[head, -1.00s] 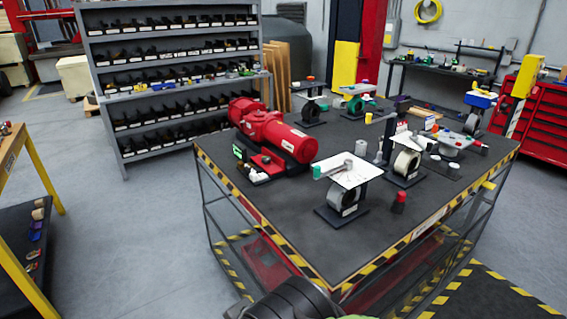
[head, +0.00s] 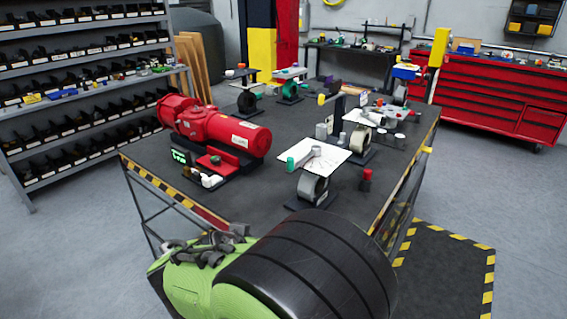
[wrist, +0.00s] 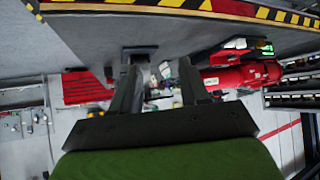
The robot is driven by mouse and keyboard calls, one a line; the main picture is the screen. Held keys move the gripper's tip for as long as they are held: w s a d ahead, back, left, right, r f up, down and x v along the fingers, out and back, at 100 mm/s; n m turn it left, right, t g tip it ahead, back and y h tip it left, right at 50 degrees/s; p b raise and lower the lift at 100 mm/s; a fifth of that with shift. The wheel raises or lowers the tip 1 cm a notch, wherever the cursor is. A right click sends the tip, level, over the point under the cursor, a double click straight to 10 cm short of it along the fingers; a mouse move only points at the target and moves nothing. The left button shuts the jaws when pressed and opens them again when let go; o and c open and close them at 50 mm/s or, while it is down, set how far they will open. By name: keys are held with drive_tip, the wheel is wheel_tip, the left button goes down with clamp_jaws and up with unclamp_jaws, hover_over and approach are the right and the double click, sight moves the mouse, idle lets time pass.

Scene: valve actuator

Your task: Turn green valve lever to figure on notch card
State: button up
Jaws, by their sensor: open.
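The valve nearest the table's front has a grey lever with a green end (head: 292,163) over a white plate (head: 328,158). Its round grey body (head: 312,187) stands on a dark base. The lever's green end points left and toward the front. Any marks on the plate are too small to read, and I cannot single out a notch card. A second valve with green parts (head: 291,89) stands farther back. My gripper (wrist: 158,75) is open and empty in the wrist view, with its two dark fingers apart. It is not beside any valve.
A red actuator (head: 215,132) lies left of the near valve; it also shows in the wrist view (wrist: 242,76). A small red-topped piece (head: 366,179) stands right of the valve. Other valves stand behind. The black table (head: 258,187) has striped edges, with open floor around it.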

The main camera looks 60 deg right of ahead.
drive_tip(key=d+r+m+g+h+b, duration=0.1)
drive_tip(key=d+r+m+h, duration=0.1)
drive_tip(key=d+h, duration=0.3)
drive_tip(key=h, duration=0.4)
approach(289, 162)
drive_tip(key=d+p, duration=0.1)
drive_tip(key=d, duration=0.2)
drive_tip(key=d+p, duration=0.2)
drive_tip(key=d, duration=0.2)
drive_tip(key=w+d+p, duration=0.1)
drive_tip(key=d+p, duration=0.1)
drive_tip(key=d, duration=0.2)
drive_tip(key=shift+r, duration=0.2)
clamp_jaws()
